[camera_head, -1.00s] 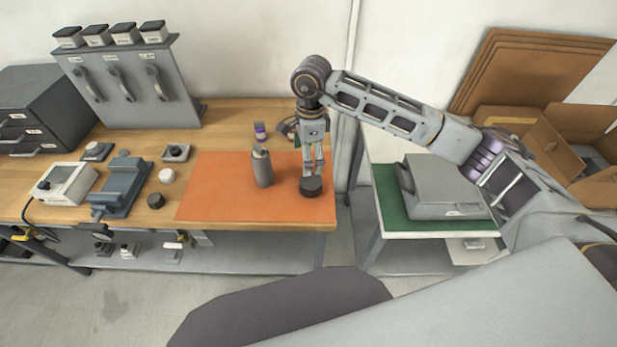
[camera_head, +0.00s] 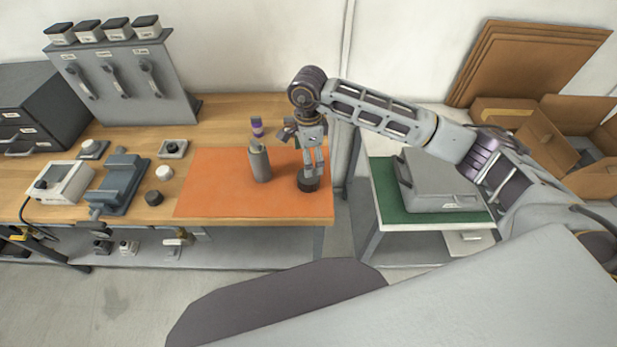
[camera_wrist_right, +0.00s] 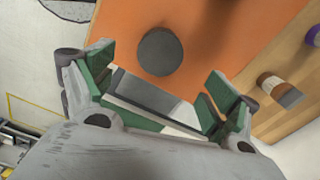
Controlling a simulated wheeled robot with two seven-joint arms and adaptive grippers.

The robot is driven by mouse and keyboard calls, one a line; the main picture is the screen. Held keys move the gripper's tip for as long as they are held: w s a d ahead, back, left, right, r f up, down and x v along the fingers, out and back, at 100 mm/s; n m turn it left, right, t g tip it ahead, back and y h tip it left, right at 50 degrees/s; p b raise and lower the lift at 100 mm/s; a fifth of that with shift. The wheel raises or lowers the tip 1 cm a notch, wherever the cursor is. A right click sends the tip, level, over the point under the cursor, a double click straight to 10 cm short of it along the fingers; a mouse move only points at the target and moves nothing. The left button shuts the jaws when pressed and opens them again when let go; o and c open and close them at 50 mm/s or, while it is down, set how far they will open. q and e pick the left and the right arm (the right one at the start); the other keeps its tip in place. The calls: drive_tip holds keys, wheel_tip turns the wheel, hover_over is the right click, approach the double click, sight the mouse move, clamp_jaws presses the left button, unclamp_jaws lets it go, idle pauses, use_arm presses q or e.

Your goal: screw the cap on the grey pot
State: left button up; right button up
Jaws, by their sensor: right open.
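A short, dark grey round pot (camera_head: 308,185) stands upright near the right end of the orange mat. Its flat round top shows in the right wrist view (camera_wrist_right: 160,52). I cannot tell whether that top is a cap or the pot itself. My right gripper (camera_head: 314,173) points down just over it in the head view. A loose black round piece (camera_head: 154,198) and a white one (camera_head: 163,172) lie left of the mat. My left gripper is out of view.
A blue-grey fixture (camera_head: 120,185) is farther left. The mat's left part is clear.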

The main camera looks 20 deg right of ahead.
sight(308, 180)
drive_tip(key=shift+f, duration=2.2)
drive_tip(key=shift+a+f+p, duration=0.15)
drive_tip(key=shift+f+p, duration=0.5)
drive_tip(key=shift+f, duration=0.25)
drive_tip(key=shift+f+p, duration=0.4)
drive_tip(key=shift+f, duration=1.3)
drive_tip(key=c, duration=1)
drive_tip(key=shift+r, duration=0.15)
drive_tip(key=shift+c, duration=0.2)
